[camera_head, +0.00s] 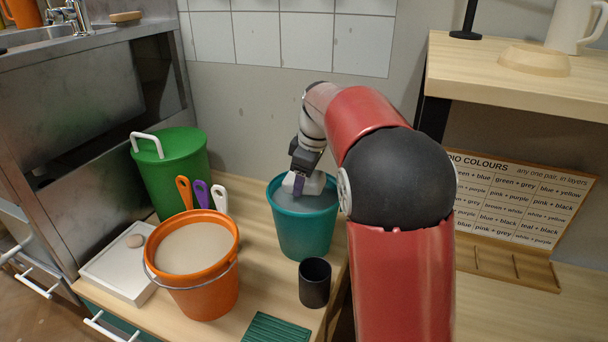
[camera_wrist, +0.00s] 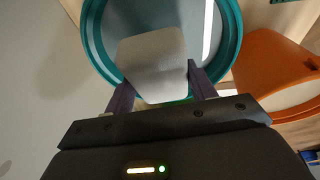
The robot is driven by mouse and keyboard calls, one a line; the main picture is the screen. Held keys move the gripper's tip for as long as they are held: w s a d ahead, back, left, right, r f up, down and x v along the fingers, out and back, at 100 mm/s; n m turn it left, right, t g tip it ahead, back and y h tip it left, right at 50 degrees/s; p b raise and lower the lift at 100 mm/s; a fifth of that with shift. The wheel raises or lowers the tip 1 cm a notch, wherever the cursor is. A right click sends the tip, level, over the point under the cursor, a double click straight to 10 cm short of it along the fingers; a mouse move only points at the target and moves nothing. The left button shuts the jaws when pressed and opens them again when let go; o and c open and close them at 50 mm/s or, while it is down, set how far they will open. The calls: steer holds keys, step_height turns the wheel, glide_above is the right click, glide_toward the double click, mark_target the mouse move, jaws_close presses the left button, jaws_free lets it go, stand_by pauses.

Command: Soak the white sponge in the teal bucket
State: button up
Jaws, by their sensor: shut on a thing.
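The teal bucket (camera_head: 302,232) stands on the wooden counter near the wall and holds a greyish liquid. My gripper (camera_head: 299,184) reaches down over the bucket's mouth. It is shut on the white sponge (camera_head: 313,183). In the wrist view the white sponge (camera_wrist: 153,62) sits between the two purple fingers of my gripper (camera_wrist: 160,85), in front of the bucket's opening. The teal bucket's rim (camera_wrist: 233,45) surrounds it there. The sponge is inside or just above the rim; I cannot tell whether it touches the liquid.
An orange bucket (camera_head: 207,285) of beige liquid stands to the left, with several coloured-handled tools (camera_head: 202,194) behind it. A green lidded bin (camera_head: 172,180) stands further back. A black cup (camera_head: 314,283) is close in front of the teal bucket. A wooden shelf (camera_head: 500,85) is at right.

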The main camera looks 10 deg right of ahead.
mark_target(304, 194)
steer(key=shift+f+b, duration=0.9)
steer(key=shift+f, duration=1.65)
step_height(304, 194, up, 11)
steer(key=p, duration=0.9)
steer(key=shift+r, duration=0.1)
